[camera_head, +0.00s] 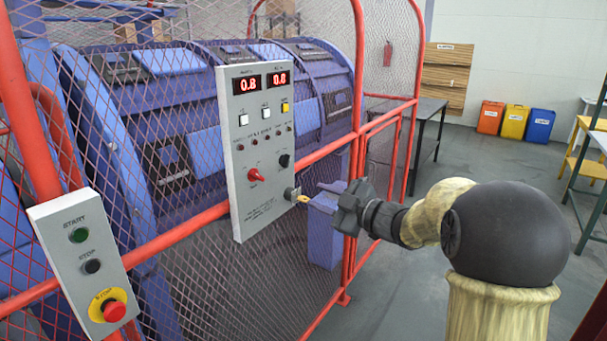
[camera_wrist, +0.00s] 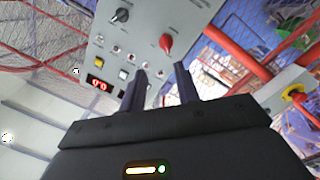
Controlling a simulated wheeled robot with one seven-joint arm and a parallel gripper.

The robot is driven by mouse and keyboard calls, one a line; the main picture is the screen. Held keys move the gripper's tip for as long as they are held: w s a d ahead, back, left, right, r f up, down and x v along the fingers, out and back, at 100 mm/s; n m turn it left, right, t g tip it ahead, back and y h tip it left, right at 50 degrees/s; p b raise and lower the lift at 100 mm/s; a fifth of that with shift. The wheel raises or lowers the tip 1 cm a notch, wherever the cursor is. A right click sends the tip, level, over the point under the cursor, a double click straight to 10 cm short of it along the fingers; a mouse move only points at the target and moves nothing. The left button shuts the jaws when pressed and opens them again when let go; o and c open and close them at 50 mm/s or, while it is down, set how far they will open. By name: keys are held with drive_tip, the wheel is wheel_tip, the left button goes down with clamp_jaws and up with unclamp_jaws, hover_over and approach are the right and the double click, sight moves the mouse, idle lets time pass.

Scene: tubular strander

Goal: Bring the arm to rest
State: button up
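My arm reaches in from the right in the head view, bent, with its dark wrist toward the grey control panel (camera_head: 262,110). My gripper (camera_head: 315,195) is in front of the panel's lower right edge. In the wrist view my gripper (camera_wrist: 160,78) has its two dark fingers apart, with nothing between them. The panel (camera_wrist: 195,45) fills the upper middle there, beyond the fingertips. A key with a yellow tag (camera_head: 301,198) sits at the panel's lower right edge, just left of the fingers. I cannot tell whether the fingers touch it.
A red mesh guard fence (camera_head: 180,230) encloses the blue strander (camera_head: 210,90). A START/STOP box (camera_head: 85,262) with a red emergency button (camera_head: 113,311) hangs at the left. A dark table (camera_head: 428,108) and coloured bins (camera_head: 515,122) stand behind. Grey floor (camera_head: 400,290) lies open below my arm.

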drive_tip(key=s+d+f+m+h, duration=0.3)
drive_tip(key=d+f+m+h, duration=0.1)
drive_tip(key=f+m+h, duration=0.2)
drive_tip(key=s+d+f+m+h, duration=0.3)
drive_tip(key=f+m+h, duration=0.3)
drive_tip(key=s+f+m+g+h, duration=0.1)
drive_tip(key=s+f+m+g, duration=0.3)
drive_tip(key=s, duration=0.7)
drive_tip(key=s+f+m+g, duration=0.2)
drive_tip(key=s+f+g, duration=0.45)
drive_tip(key=s, duration=0.35)
wheel_tip(320, 180, up, 13)
drive_tip(key=p, duration=1.3)
drive_tip(key=shift+a+r+t, duration=0.2)
drive_tip(key=shift+a+t, duration=0.1)
drive_tip(key=shift+t, duration=0.15)
